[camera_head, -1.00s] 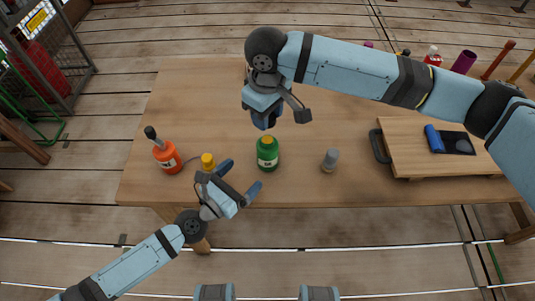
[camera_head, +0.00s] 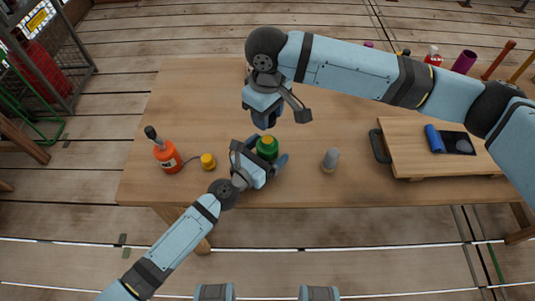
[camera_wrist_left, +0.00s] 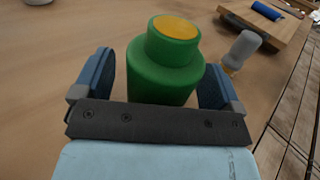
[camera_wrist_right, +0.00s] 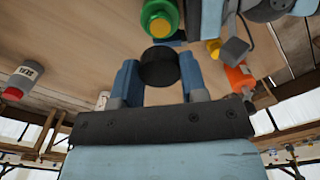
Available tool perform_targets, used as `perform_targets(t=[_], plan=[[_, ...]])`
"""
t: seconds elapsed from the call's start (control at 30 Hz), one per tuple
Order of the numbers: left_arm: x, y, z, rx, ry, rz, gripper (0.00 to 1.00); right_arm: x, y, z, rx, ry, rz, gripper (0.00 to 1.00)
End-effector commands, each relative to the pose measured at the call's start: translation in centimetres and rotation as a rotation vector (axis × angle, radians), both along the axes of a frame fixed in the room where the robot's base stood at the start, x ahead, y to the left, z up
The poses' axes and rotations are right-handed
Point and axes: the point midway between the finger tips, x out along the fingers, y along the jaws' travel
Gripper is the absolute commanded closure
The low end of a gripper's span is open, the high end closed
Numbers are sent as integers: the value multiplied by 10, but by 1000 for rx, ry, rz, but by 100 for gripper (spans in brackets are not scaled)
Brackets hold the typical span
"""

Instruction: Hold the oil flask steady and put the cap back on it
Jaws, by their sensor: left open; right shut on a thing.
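The green oil flask (camera_head: 267,149) stands upright near the table's front edge, with a yellow-orange top and no cap on it. My left gripper (camera_head: 262,156) is open around it; in the left wrist view the fingers stand on both sides of the flask (camera_wrist_left: 165,75), with visible gaps. My right gripper (camera_head: 265,119) is just behind the flask in the head view. In the right wrist view it is shut on the round black cap (camera_wrist_right: 158,68), apart from the flask (camera_wrist_right: 160,18). The cap is hidden in the head view.
An orange bottle (camera_head: 167,156) with a dark top and a small yellow jar (camera_head: 208,161) stand left of the flask. A grey bottle (camera_head: 330,160) stands right. A wooden board (camera_head: 410,145) with a blue roll (camera_head: 434,138) lies further right. The table's left rear area is clear.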

Motion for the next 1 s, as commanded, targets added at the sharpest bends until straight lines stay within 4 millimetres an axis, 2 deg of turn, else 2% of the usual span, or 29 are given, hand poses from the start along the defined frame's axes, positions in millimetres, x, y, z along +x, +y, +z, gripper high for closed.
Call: perform_targets(t=[0.03, 0.07, 0.3, 0.37, 0.57, 0.8, 1.0], plan=[[0, 0, 0, 0, 0, 0, 9, 0, 0, 0, 0, 0, 0, 82], [0, 0, 0, 0, 0, 0, 14, 0, 0, 0, 0, 0, 0, 82], [0, 0, 0, 0, 0, 0, 69, 0, 0, 0, 0, 0, 0, 82], [0, 0, 0, 0, 0, 0, 82, 0, 0, 0, 0, 0, 0, 82], [0, 0, 0, 0, 0, 0, 82, 0, 0, -11, 0, 3, 0, 82], [0, 0, 0, 0, 0, 0, 82, -1, 0, -46, 0, 4, -1, 82], [0, 0, 0, 0, 0, 0, 82, 0, 0, -50, 1, 1, 0, 82]])
